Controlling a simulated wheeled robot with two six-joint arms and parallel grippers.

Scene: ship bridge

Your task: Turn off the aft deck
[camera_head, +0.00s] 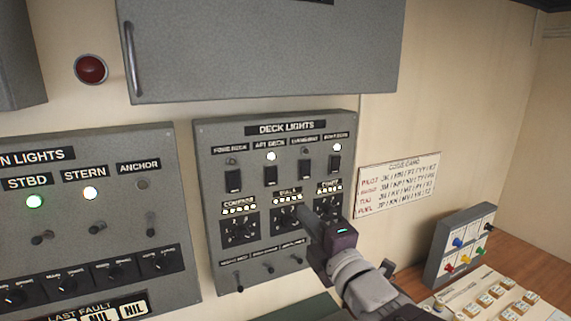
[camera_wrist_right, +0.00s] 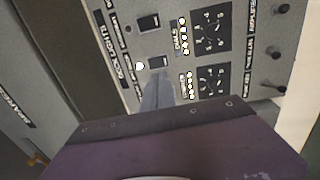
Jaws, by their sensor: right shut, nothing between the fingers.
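The grey deck lights panel (camera_head: 320,262) is on the wall. Its aft deck rocker switch (camera_head: 270,175) is black, second from the left, and the lamp above it (camera_head: 271,156) glows white. My right gripper (camera_head: 306,211) is shut and empty, in front of the panel around the middle dial, below and right of the aft deck switch. In the right wrist view the panel appears turned sideways. The shut fingers (camera_wrist_right: 157,88) point toward a rocker (camera_wrist_right: 158,62) beside a lit lamp (camera_wrist_right: 140,66). Contact cannot be told. My left gripper is out of view.
The fore deck switch (camera_head: 233,180), gangway switch (camera_head: 305,168) and boat deck switch (camera_head: 334,163) share the row. Dials and small toggles lie below. The navigation lights panel (camera_head: 100,255) is left, a cabinet (camera_head: 265,50) above, a code card (camera_head: 398,183) right.

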